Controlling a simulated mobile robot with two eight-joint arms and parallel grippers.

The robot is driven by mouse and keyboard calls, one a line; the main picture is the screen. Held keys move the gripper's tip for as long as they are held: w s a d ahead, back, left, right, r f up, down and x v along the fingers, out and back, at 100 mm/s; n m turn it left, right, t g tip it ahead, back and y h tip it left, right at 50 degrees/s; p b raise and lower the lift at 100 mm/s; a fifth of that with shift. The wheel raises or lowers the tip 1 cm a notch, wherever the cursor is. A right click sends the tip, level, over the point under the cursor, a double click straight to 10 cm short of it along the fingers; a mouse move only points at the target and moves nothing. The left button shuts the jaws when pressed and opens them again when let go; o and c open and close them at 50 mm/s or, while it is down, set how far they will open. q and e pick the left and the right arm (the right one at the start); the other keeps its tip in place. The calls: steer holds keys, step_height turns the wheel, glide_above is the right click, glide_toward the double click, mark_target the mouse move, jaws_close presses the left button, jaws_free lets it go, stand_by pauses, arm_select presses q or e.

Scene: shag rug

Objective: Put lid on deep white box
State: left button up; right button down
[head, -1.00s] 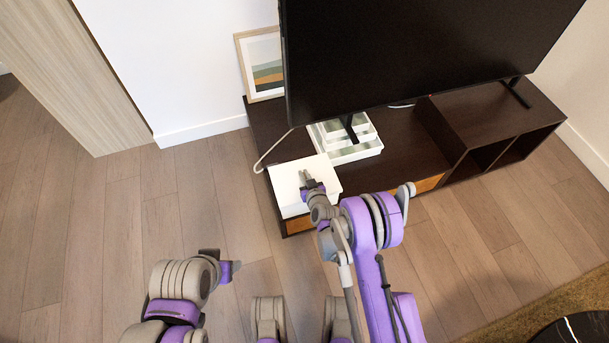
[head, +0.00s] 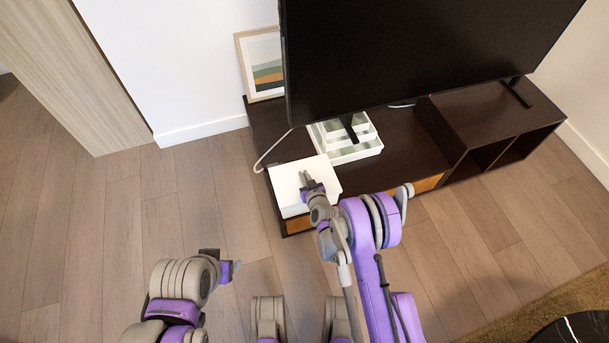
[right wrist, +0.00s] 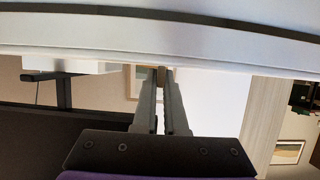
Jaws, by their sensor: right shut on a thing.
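A white box with a flat white top (head: 287,182) sits at the left front end of the dark TV stand. My right gripper (head: 305,178) is over this white top in the head view. In the right wrist view, my right gripper (right wrist: 163,78) is shut with its fingertips at the edge of a broad white piece (right wrist: 200,42), which looks like the lid. The gap between lid and box, if any, cannot be made out. My left gripper (head: 229,271) is low at the left, away from the box; its jaws are not clear.
White open boxes (head: 362,151) stand beside the white box on the dark TV stand (head: 405,143), under a large TV (head: 420,45). A framed picture (head: 262,65) leans against the wall behind. A pale cable hangs at the stand's left end. The wooden floor at left is clear.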

steer(key=shift+f, duration=0.95)
steer(key=c, duration=0.9)
jaws_free()
